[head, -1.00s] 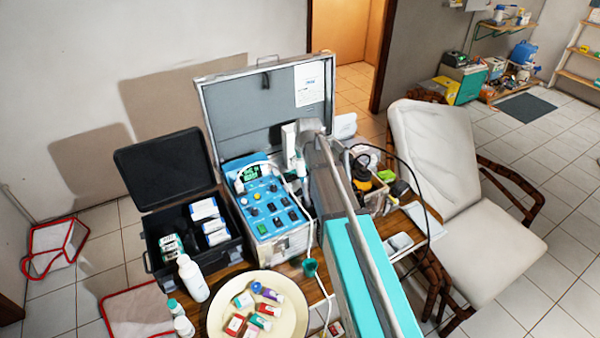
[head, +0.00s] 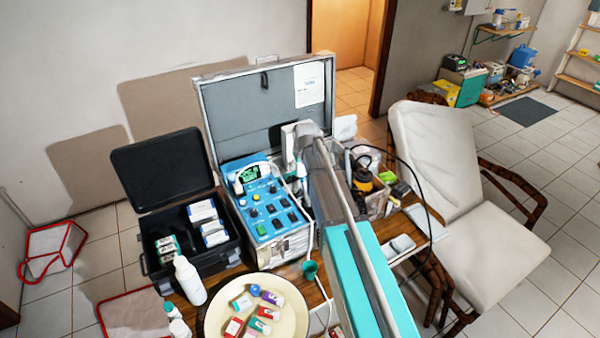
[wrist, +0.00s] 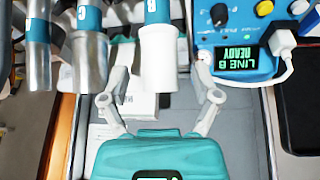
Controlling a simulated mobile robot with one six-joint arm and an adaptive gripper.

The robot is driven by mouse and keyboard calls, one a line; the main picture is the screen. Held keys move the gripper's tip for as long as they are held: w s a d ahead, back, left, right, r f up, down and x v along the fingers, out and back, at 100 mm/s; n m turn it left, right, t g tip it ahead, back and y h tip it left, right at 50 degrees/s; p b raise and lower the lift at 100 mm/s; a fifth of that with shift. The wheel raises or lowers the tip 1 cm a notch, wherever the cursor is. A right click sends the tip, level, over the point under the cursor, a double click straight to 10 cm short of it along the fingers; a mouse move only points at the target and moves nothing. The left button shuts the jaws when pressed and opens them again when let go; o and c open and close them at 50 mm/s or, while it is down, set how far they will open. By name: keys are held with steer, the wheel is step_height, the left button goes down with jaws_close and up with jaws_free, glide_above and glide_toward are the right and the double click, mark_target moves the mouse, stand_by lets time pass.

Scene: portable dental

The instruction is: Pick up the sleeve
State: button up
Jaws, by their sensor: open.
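In the wrist view several metal-and-teal cylinders hang along the top edge. One marked B (wrist: 161,45) is in the middle and one marked C (wrist: 88,45) is to its left. I cannot tell for sure which piece is the sleeve. My gripper (wrist: 160,72) is open, its two pale fingers spread on either side of the B cylinder's lower end. I see nothing clamped between them, and contact cannot be told. In the head view my own arm hides the gripper and the cylinders.
A blue control unit (head: 266,208) stands in the open grey case (head: 258,105); its display reads "LINE B READY" in the wrist view (wrist: 237,60). A black case (head: 165,170), a white bottle (head: 190,281) and a cream plate (head: 216,312) of small items crowd the left. A chair (head: 480,235) stands right.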

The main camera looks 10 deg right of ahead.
steer(key=shift+b+x, duration=0.85)
steer(key=shift+x, duration=0.4)
steer(key=shift+c, duration=0.3)
steer(key=c, duration=0.7)
